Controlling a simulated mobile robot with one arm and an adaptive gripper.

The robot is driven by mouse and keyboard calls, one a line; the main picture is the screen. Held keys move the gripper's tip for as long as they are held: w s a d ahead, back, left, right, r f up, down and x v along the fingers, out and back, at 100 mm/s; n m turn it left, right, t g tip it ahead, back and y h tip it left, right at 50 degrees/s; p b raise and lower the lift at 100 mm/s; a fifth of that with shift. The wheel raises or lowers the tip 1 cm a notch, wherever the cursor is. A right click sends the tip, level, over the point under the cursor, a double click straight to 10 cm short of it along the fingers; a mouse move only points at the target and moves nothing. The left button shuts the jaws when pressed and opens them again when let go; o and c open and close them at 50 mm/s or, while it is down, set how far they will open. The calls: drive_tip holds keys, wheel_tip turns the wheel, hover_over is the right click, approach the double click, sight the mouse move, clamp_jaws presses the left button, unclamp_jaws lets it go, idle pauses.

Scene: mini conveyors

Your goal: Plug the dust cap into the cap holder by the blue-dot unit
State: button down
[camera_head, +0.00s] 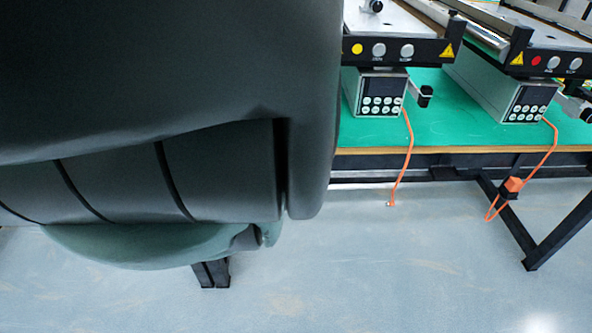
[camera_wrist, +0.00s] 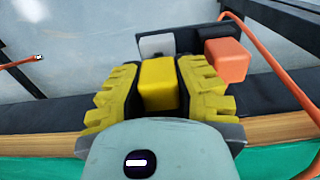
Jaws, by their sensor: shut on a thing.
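My gripper (camera_wrist: 158,90) shows in the wrist view with its ridged yellow fingers shut on a yellow block (camera_wrist: 158,76), which seems to be the dust cap. Just beyond it is a dark holder plate (camera_wrist: 184,40) at the table edge, with a pale grey square (camera_wrist: 156,45) on its left part and an orange block (camera_wrist: 226,61) on its right. I cannot tell whether the yellow block touches the holder. The blue-dot unit is not seen. In the head view my own arm hides the gripper and the left side.
In the head view, a yellow-dot unit (camera_head: 400,50) and a red-dot unit (camera_head: 556,63) stand on the green table (camera_head: 432,112). Orange cables (camera_head: 408,150) hang over its edge. The floor (camera_head: 400,270) in front is clear.

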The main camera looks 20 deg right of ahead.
drive_tip(key=shift+f+b, duration=0.35)
idle(0.3)
drive_tip(key=shift+r, duration=0.2)
drive_tip(key=shift+r+p, duration=0.2)
drive_tip(key=shift+p, duration=0.15)
drive_tip(key=shift+s+d, duration=0.1)
idle(0.5)
drive_tip(key=shift+f, duration=0.4)
idle(0.8)
drive_tip(key=shift+r, duration=0.4)
